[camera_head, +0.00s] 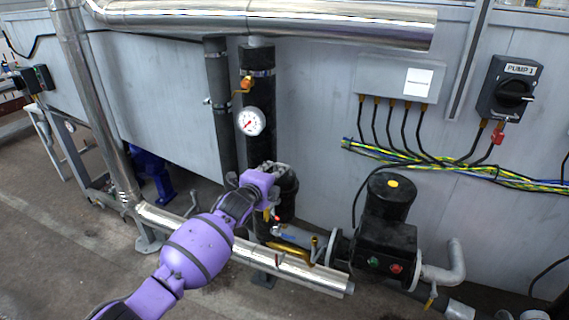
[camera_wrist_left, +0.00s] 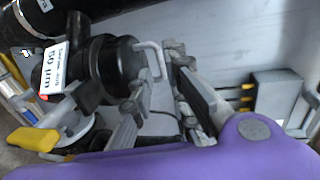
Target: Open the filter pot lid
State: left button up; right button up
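The filter pot (camera_head: 287,205) is a black cylinder low beside the black pipes, partly hidden behind my left gripper (camera_head: 276,170). In the left wrist view the black pot (camera_wrist_left: 100,65) lies on its side in the picture, with a white "50 µm" label (camera_wrist_left: 53,72). A light grey bent handle (camera_wrist_left: 150,47) sits at its lid end. My left gripper (camera_wrist_left: 160,66) has its fingers apart, with the handle at or between the fingertips. I cannot tell whether they touch it. My right gripper is not in view.
A pressure gauge (camera_head: 251,121) and an orange-handled valve (camera_head: 243,86) are on the pipes above. A shiny horizontal pipe (camera_head: 300,272) runs in front, below my arm. A black pump (camera_head: 385,240) stands to the right. A yellow handle (camera_wrist_left: 33,139) shows near the pot.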

pick_arm(q)
jog(key=x, duration=0.1)
jog(key=b+x, duration=0.1)
jog(key=x, duration=0.3)
jog(key=shift+w+d+f, duration=0.15)
jog(key=shift+f, duration=0.2)
jog(key=shift+w+d+b, duration=0.1)
jog(key=shift+w+b, duration=0.2)
jog(key=shift+w, duration=0.05)
jog(key=shift+w+r, duration=0.15)
jog(key=shift+r, duration=0.1)
grip_shut()
jog(key=shift+w+r, duration=0.1)
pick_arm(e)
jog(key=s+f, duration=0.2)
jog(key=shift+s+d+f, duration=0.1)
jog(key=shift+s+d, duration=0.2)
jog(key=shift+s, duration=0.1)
